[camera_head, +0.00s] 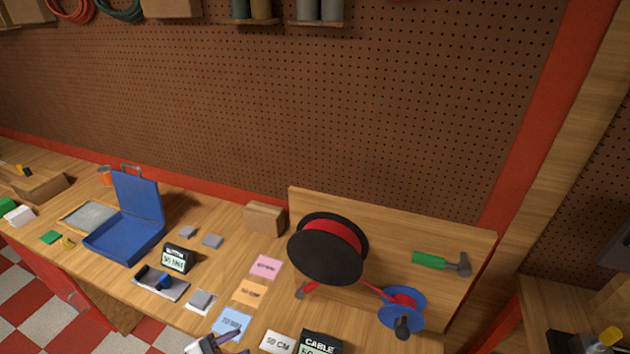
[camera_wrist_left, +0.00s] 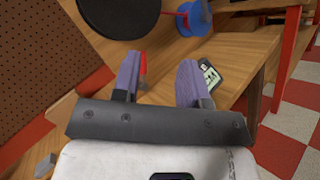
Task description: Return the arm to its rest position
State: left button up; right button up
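My left gripper (camera_head: 222,338) shows at the bottom edge of the head view, over the table near a blue card. In the left wrist view, its two purple-grey fingers (camera_wrist_left: 160,64) stand apart with nothing held between them. A large black spool with red cable (camera_head: 327,250) stands on the right of the table, and its dark flange (camera_wrist_left: 120,14) fills the top of the left wrist view. Red cable runs from it to a small blue reel (camera_head: 403,303), which also shows in the left wrist view (camera_wrist_left: 196,16). My right gripper is not seen.
An open blue case (camera_head: 122,240), small signs and coloured cards (camera_head: 250,292) spread over the wooden table. A green-handled hammer (camera_head: 430,261) is on the upright wooden board (camera_head: 455,235). A cardboard box (camera_head: 264,219) stands left of the spool. A pegboard wall (camera_head: 300,110) rises behind.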

pick_arm(q)
jog(key=s+a+f+m+g+y+b, duration=0.1)
jog(key=s+a+f+m+y+b, duration=0.15)
jog(key=s+m+y, duration=0.5)
jog(key=s+a+f+m+g+y+b, duration=0.1)
jog(key=s+a+f+m+y+b, duration=0.2)
jog(key=m+y, duration=0.8)
jog(key=s+d+f+g+b, duration=0.1)
jog(key=s+f+g+b, duration=0.15)
jog(key=s+f, duration=0.55)
jog(key=s+d+f+g+b, duration=0.1)
jog(key=s+f+b, duration=0.3)
jog(key=s, duration=0.6)
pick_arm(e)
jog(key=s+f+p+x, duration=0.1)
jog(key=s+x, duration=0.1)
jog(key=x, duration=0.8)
pick_arm(q)
notch_tip(320, 180, up, 30)
jog(key=p, duration=3.1)
jog(key=shift+w+a+p, duration=0.15)
jog(key=shift+a+p, duration=0.1)
jog(key=shift+p, duration=0.05)
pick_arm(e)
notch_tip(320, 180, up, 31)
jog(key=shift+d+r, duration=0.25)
